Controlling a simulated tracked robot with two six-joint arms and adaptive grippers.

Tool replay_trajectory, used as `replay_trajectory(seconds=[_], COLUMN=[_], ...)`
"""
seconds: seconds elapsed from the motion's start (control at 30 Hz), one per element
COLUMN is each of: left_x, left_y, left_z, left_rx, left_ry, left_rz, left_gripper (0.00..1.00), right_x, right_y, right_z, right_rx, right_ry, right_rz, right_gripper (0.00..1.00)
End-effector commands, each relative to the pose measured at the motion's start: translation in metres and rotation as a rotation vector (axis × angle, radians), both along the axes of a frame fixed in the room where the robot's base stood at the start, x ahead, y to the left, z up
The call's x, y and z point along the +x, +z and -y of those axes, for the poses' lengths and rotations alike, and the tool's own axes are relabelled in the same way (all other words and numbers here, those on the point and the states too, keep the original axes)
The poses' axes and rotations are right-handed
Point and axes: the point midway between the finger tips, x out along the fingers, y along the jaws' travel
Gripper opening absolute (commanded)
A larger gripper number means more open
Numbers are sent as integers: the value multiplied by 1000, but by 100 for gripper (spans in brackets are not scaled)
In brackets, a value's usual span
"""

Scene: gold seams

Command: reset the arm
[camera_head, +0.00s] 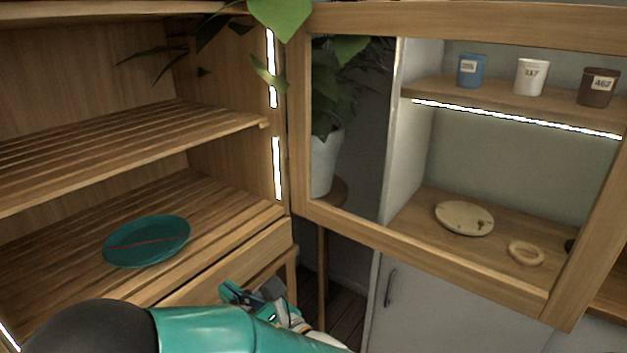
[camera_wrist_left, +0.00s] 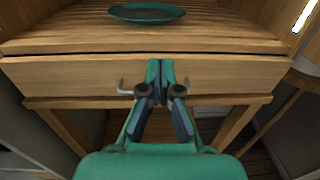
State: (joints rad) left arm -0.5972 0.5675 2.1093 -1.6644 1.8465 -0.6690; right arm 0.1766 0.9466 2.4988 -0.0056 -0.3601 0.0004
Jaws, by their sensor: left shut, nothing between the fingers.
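My left gripper (camera_head: 262,297) is at the lower middle of the head view, in front of the wooden cabinet. Its teal arm comes in along the bottom edge. In the left wrist view the gripper (camera_wrist_left: 160,85) has its fingers together, empty, in front of the closed wooden drawer (camera_wrist_left: 230,76). Part of a metal handle (camera_wrist_left: 128,87) shows behind the fingers; I cannot tell whether they touch it. A teal plate (camera_head: 147,241) with a thin reddish line lies on the lower slatted shelf, above the drawer. My right gripper is not in view.
An open wood-framed glass door (camera_head: 430,250) stands on the right. Through it show a blue cup (camera_head: 471,70), a white cup (camera_head: 531,77), a brown cup (camera_head: 598,87), a cream plate (camera_head: 464,218) and a ring (camera_head: 525,253). A potted plant (camera_head: 324,160) stands behind the door.

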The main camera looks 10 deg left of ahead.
Motion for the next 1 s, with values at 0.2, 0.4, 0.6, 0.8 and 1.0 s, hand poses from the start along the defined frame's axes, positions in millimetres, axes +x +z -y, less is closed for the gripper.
replay_trajectory(seconds=[0.2, 0.4, 0.6, 0.8, 1.0], left_x=[-8, -62, -157, -207, -195], left_y=[-71, -201, -314, -370, -397], left_z=[-19, -32, 5, 75, 102], left_rx=[-162, -546, -1065, -1533, -1750], left_ry=[52, 248, 660, 1224, 1657], left_rz=[-152, -372, -444, -200, 244], left_gripper=[0, 0, 0, 0, 0], right_x=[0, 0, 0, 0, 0], right_y=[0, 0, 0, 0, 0], right_z=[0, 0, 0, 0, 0], right_rx=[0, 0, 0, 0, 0], right_ry=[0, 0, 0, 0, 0], right_rz=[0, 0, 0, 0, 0], right_gripper=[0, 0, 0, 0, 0])
